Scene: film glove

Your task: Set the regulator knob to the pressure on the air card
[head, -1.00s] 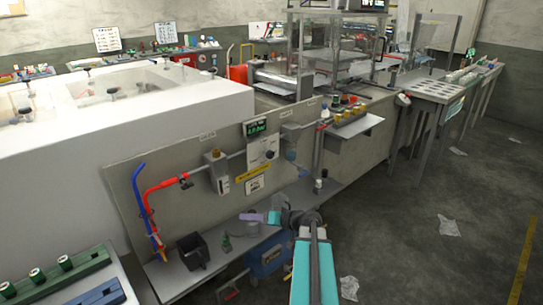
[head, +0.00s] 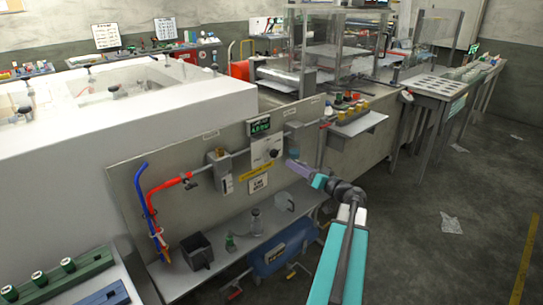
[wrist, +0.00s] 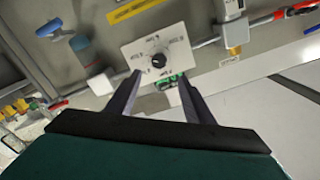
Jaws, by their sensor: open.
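The regulator knob (head: 273,153) is small and dark on a white dial plate (head: 262,157) on the grey panel. In the wrist view the round black knob (wrist: 158,60) sits mid-plate, with printed marks around it too small to read. A green-lit display (head: 259,126) is above the plate; it shows partly between my fingers in the wrist view (wrist: 170,80). A white card (head: 258,184) with dark print, possibly the air card, hangs below a yellow label; I cannot read it surely. My gripper (head: 292,164) is open and empty, right of the plate, apart from the knob.
Red and blue hoses (head: 150,200) and pipe fittings flank the panel. A shelf below holds a black bin (head: 197,250) and small glassware. A bracket with yellow-topped parts (head: 355,115) stands to the right.

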